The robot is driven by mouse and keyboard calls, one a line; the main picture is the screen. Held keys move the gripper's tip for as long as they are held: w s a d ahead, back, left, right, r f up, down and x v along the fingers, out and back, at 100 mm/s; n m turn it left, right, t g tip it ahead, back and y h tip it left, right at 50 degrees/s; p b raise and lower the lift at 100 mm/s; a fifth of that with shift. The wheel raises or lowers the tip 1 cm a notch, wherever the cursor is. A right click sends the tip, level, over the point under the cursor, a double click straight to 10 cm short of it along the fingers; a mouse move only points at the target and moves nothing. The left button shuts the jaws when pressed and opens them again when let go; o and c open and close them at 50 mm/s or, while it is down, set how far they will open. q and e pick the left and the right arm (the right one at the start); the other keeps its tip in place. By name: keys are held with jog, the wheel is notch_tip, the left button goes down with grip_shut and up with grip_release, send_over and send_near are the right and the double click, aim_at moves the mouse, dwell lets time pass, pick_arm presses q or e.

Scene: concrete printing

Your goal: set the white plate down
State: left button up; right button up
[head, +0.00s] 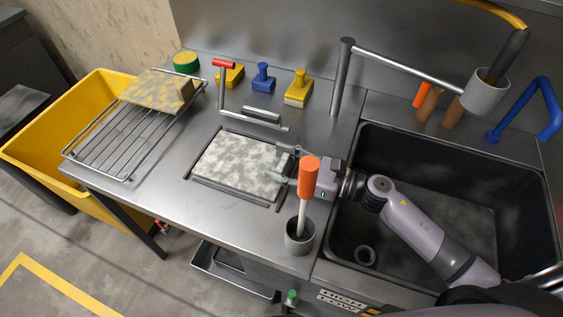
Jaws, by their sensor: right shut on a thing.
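The white plate (238,164), speckled with grey, lies flat at or just above a dark-rimmed rectangular frame (237,196) in the steel worktop. I cannot tell whether it touches the bottom of the frame. My right gripper (284,163) comes from the right and is shut on the plate's right edge. The orange-handled tool in front hides part of the gripper. My left gripper is not in view.
A red-handled lever (223,64) stands behind the frame. An orange-handled tool (309,178) rises from a cup (299,237) in front. A wire rack (122,146) over a yellow bin holds a speckled yellow block (157,90). A deep black sink (440,200) is at right.

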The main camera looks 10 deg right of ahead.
jog(key=shift+f, duration=0.2)
jog(key=o, duration=1.4)
jog(key=shift+r, duration=0.1)
jog(key=shift+r, duration=0.2)
jog(key=b+v, duration=0.1)
jog(key=v, duration=0.2)
jog(key=b+v, duration=0.1)
jog(key=v, duration=0.2)
jog(key=shift+s+d+f, duration=0.2)
jog(key=shift+d+f, duration=0.05)
jog(key=shift+s+d+r, duration=0.15)
jog(key=shift+s+d, duration=0.1)
jog(key=shift+d, duration=0.15)
